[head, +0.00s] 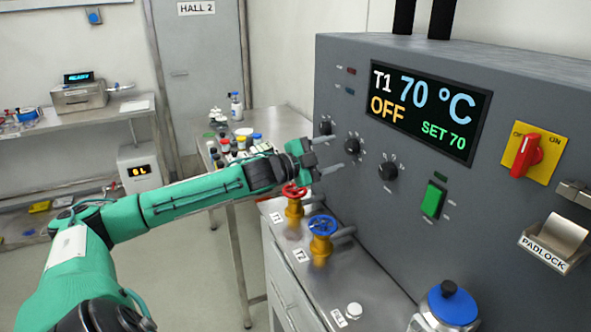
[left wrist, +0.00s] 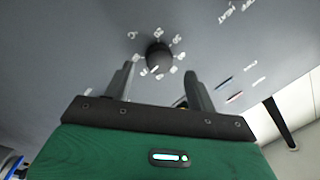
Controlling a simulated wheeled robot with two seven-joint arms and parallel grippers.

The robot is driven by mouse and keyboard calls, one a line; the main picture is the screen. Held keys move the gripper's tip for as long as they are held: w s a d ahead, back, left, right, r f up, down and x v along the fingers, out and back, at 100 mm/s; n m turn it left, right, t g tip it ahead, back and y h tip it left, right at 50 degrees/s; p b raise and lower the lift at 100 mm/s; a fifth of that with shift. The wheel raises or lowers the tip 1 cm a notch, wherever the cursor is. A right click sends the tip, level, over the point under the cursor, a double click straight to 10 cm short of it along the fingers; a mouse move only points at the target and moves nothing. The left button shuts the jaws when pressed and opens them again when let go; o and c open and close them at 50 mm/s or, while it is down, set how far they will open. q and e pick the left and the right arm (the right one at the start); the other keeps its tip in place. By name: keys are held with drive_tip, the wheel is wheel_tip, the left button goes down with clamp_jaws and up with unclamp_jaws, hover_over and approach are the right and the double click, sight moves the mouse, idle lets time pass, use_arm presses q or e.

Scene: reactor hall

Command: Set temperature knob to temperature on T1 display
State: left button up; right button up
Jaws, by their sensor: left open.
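The T1 display (head: 424,107) on the grey cabinet reads "T1 70 °C", "OFF" and "SET 70". Below it are three black knobs: a left one (head: 326,128), a middle one (head: 352,146) and a right one (head: 387,171). Their labels are too small to read, so I cannot tell which sets temperature. My left gripper (head: 334,154) is open in front of the panel near the left and middle knobs. In the left wrist view, a dark knob (left wrist: 158,57) ringed by white marks lies ahead, between and just beyond the open fingertips (left wrist: 161,70). My right gripper is out of view.
A red valve (head: 294,190) and a blue valve (head: 322,225) stand below my left forearm. A green switch (head: 433,199), a red rotary switch (head: 527,156) and a padlock holder (head: 556,243) are farther right. A blue-capped bottle (head: 446,304) stands in front.

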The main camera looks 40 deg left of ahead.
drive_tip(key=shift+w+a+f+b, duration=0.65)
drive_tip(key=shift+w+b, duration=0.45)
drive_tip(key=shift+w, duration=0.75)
use_arm(q)
drive_tip(key=p+v, duration=0.1)
drive_tip(key=v, duration=0.9)
drive_tip(key=shift+s+p, duration=0.15)
drive_tip(key=shift+p, duration=0.15)
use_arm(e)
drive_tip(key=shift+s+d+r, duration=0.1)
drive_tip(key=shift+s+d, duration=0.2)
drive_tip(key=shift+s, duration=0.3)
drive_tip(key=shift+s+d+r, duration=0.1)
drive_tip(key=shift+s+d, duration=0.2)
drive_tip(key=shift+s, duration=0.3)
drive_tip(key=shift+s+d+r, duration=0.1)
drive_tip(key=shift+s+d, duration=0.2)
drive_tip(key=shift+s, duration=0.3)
